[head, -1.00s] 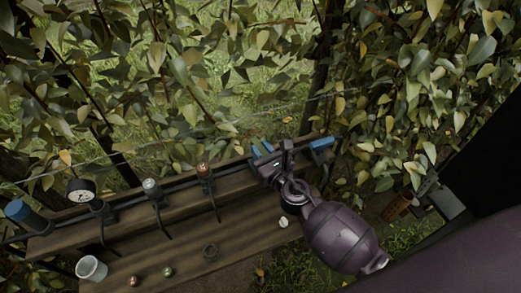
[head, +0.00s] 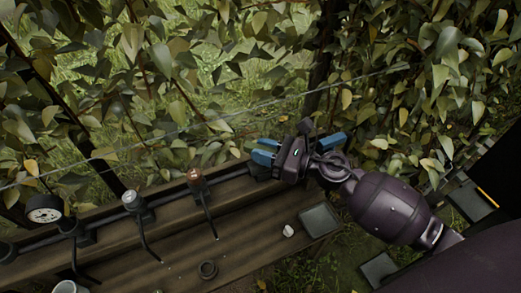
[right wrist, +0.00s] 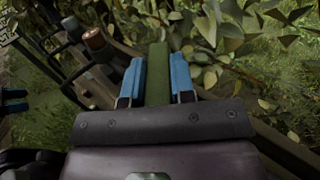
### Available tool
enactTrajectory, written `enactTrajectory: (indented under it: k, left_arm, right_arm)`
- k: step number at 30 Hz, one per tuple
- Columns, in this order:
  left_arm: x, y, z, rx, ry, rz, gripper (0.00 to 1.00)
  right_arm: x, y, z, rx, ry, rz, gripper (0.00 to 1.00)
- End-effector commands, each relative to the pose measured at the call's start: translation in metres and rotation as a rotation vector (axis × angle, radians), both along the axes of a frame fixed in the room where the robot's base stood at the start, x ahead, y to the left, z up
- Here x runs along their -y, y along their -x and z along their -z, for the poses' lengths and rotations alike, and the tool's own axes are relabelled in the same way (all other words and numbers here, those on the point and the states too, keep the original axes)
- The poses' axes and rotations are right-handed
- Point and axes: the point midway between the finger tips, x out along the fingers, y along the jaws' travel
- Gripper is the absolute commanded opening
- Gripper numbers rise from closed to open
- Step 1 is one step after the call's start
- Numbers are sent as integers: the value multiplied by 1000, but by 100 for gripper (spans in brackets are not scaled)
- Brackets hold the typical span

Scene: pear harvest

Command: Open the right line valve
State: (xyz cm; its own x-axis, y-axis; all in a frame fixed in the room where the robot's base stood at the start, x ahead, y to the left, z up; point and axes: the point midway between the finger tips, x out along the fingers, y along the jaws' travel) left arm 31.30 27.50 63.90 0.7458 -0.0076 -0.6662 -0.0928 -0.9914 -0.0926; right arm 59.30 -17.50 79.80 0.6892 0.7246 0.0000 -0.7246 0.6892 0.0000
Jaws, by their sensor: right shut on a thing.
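My right gripper (head: 264,152) is at the right part of the dark pipe line, above the back edge of the wooden bench. In the right wrist view its two blue fingers (right wrist: 158,85) stand on either side of a green bar-like handle (right wrist: 158,72) and are shut on it. In the head view the gripper body hides this handle and the valve under it. Two small blue bars (right wrist: 14,100) at the left edge of the right wrist view may be my left gripper; its state is unclear.
A copper-topped valve (head: 195,178), a grey-topped valve (head: 131,199) and a gauge (head: 44,208) stand along the line to the left. A dark ring (head: 208,269), a white piece (head: 289,231) and a grey plate (head: 320,220) lie nearby. A wire and leafy branches hang behind.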

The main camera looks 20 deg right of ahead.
Motion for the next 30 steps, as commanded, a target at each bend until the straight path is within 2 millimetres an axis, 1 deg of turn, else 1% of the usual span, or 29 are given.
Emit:
enactTrajectory:
  k: [1, 6, 14, 15, 20, 30]
  left_arm:
    - [1, -1, 1, 0, 2, 1, 61]
    - [3, -5, -2, 11, 5, 2, 61]
    - [4, -3, -2, 9, 8, 1, 61]
    - [4, -3, -1, 7, 8, 1, 61]
    - [3, 1, 2, -2, 7, -1, 61]
    - [3, 4, 5, -10, 6, -2, 61]
  right_arm:
    - [0, 1, 3, -5, 1, -8, 0]
    - [0, 1, 1, -3, 0, -19, 0]
    - [0, 0, 1, -2, 1, -19, 0]
    - [0, 0, 1, -2, 1, -18, 25]
    - [0, 0, 0, -1, 0, -18, 49]
    - [2, 2, 1, -1, 0, -16, 49]
